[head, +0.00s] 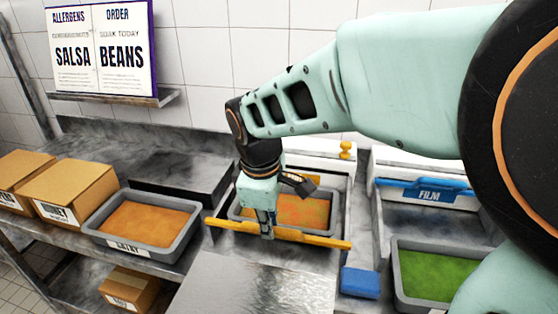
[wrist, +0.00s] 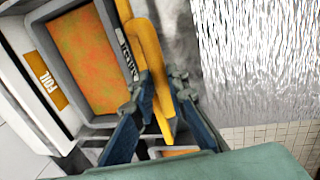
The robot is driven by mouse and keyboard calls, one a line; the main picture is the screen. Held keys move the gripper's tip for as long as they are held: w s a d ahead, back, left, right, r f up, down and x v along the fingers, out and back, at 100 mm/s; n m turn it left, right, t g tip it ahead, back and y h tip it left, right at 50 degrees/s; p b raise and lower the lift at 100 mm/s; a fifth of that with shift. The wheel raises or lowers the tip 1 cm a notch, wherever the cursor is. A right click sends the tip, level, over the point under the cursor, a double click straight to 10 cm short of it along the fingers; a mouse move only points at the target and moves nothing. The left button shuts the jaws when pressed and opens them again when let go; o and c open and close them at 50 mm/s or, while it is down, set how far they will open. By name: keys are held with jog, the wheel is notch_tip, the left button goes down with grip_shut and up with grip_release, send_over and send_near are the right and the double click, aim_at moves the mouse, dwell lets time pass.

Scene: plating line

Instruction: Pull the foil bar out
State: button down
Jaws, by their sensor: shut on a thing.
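The foil bar is a long yellow-orange bar (head: 315,240) running across the front of the middle bay in the head view. In the wrist view the bar (wrist: 150,60) runs down between my two fingers. My gripper (head: 267,230) is shut on the bar from above, left of its middle. In the wrist view my gripper (wrist: 160,108) has one finger on each side of the bar. An orange FOIL label (wrist: 46,82) shows on the white unit beside a grey tray of orange food. My fingers hide part of the bar.
A blue FILM handle (head: 425,184) is on the neighbouring bay, above a tray of green food (head: 398,278). A blue block (head: 360,283) lies near the bar's right end. A tray of orange food (head: 178,248) stands left. Bare metal counter (head: 250,288) lies in front.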

jog(key=shift+s, duration=0.15)
jog(key=c, duration=1.9)
grip_release()
jog(key=shift+s+a, duration=0.1)
jog(key=shift+s, duration=0.05)
jog(key=shift+w, duration=0.2)
